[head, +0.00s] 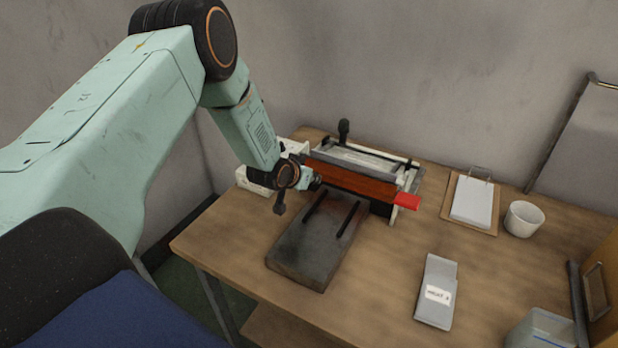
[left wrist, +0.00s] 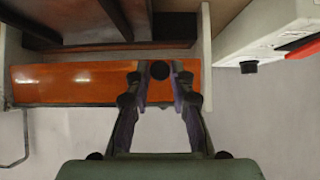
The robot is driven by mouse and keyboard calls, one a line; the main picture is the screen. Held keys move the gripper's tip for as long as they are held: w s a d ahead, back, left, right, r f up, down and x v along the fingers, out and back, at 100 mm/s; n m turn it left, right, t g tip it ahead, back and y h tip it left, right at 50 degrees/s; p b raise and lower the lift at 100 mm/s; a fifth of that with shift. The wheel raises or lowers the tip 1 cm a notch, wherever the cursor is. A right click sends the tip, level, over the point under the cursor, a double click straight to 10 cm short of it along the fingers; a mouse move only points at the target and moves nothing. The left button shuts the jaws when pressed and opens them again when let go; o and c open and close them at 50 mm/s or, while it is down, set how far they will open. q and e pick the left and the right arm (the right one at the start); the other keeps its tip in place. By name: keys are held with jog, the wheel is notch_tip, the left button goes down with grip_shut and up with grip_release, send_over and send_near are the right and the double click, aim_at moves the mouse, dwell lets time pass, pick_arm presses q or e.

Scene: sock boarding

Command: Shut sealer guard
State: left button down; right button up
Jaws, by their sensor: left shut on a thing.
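The sealer (head: 375,158) stands at the back of the table, with a pale frame and a dark lever knob on top. Its guard (head: 350,181) is a translucent orange panel along the front, tilted; I cannot tell its exact angle. The guard also spans the left wrist view (left wrist: 75,84). My left gripper (head: 313,182) is at the guard's left end. In the left wrist view my left gripper (left wrist: 160,74) is shut on the guard's round black knob (left wrist: 160,70). Fingers partly cover the guard there. My right gripper is not in view.
A red block (head: 406,201) sits at the sealer's right end. A grey labelled packet (head: 436,290), clipboard (head: 472,199) and white cup (head: 523,219) lie to the right. A white box (left wrist: 262,35) shows beside the guard.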

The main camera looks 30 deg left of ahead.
pick_arm(q)
jog(key=shift+w+f+t+b, duration=0.2)
jog(key=shift+f+t+b, duration=0.3)
jog(key=shift+t+b, duration=0.5)
jog(key=shift+b, duration=0.3)
jog(key=shift+r, duration=0.1)
jog(key=c, duration=1.2)
grip_release()
jog(key=shift+w, duration=0.15)
jog(key=shift+v, duration=6.1)
